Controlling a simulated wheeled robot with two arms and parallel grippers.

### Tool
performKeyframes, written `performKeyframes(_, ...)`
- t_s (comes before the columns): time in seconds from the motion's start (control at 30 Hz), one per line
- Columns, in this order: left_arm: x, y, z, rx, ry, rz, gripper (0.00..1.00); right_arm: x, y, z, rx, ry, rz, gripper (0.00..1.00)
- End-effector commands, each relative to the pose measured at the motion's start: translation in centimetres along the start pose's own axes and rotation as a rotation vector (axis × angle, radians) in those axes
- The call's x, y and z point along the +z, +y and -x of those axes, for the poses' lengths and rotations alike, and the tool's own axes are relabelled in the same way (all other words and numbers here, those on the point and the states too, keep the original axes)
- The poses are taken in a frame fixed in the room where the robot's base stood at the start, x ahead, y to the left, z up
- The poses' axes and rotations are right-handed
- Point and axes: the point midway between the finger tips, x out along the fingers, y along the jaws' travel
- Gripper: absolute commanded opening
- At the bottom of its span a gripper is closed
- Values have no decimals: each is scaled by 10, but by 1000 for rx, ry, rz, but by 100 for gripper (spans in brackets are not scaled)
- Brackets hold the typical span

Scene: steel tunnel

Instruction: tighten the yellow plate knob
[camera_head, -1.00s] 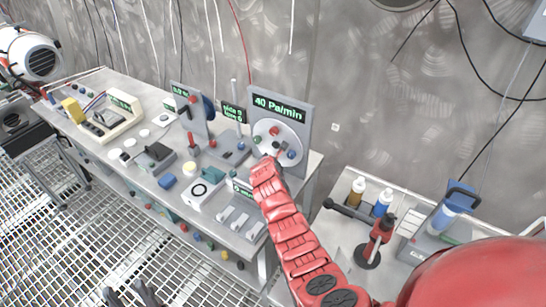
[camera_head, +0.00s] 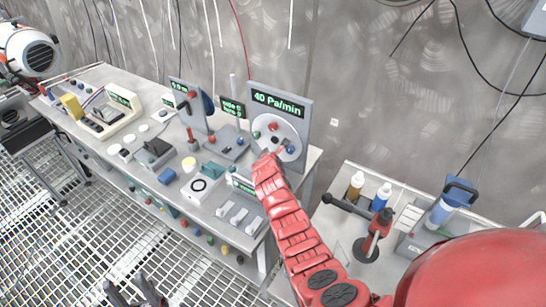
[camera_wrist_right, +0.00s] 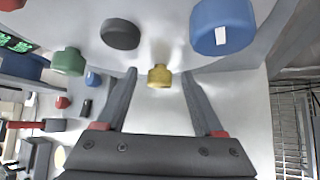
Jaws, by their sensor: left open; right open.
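The round white plate (camera_head: 287,129) stands upright on a grey panel under a green "40 Pa/min" readout, with red, green, blue and dark knobs on its face. My right arm reaches up to its lower edge, and the right gripper hides that part in the head view. The yellow knob (camera_wrist_right: 159,76) shows in the right wrist view. My right gripper (camera_wrist_right: 160,74) is open, with one finger on either side of the knob and visible gaps between. I cannot tell how far in depth the tips reach. My left gripper (camera_head: 136,288) is open and empty, low over the grating.
Beside the yellow knob are a black knob (camera_wrist_right: 120,34), a large blue knob (camera_wrist_right: 222,27) and a green knob (camera_wrist_right: 68,61). The long bench (camera_head: 98,79) is crowded with devices left of the plate. A second table with bottles (camera_head: 382,195) stands right of my right arm.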

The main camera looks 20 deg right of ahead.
Motion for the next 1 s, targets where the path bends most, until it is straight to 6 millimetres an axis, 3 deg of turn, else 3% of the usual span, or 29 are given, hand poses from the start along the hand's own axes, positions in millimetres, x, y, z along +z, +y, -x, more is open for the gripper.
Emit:
performKeyframes(0.37,0,0,3,0,0,0,50,0,-1,13,2,-3,1,69)
performKeyframes(1.0,4,1,24,0,0,0,50,-1,0,102,5,-2,-1,69)
